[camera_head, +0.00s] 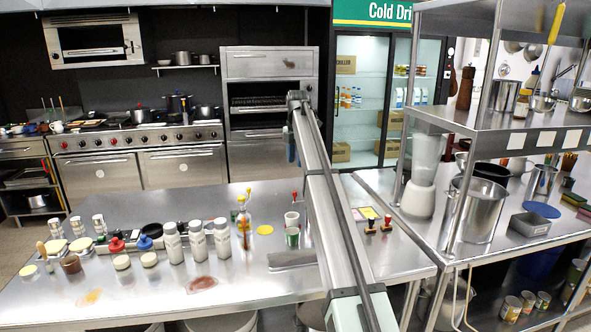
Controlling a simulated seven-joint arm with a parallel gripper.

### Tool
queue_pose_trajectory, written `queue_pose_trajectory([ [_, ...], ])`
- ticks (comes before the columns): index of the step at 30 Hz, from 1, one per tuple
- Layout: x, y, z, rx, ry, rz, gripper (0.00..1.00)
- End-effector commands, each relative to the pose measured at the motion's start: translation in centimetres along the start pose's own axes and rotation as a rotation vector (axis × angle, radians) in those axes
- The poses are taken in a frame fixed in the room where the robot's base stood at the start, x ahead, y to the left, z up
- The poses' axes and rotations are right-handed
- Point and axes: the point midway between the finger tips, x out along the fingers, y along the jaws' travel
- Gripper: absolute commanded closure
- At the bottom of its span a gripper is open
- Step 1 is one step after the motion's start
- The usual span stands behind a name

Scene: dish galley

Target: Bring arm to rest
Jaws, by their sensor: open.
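My arm (330,215) rises from the bottom middle of the head view, over the steel counter (130,309), and leans slightly left toward its far end. Its far end shows in front of the tall oven (268,66). I make out no gripper fingers there, and nothing is seen held. The arm hides part of the counter and the ground behind it.
White-capped shaker bottles (197,241), an oil bottle (243,217) and a green-white cup (292,229) stand left of my arm. A blender (424,175), a large pot (477,210) and shelving posts crowd the right. The counter's front left is fairly clear.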

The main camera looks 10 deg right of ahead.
Motion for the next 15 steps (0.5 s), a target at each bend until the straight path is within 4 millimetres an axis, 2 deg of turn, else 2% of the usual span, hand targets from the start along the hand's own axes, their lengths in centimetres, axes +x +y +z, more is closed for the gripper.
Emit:
queue_pose_trajectory([
  [5, -1.09, -0.01, 0.0, 0.0, 0.0, 0.0, 0.56],
  [15, -1.19, -0.03, -0.03, 0.0, 0.0, 0.0, 0.56],
])
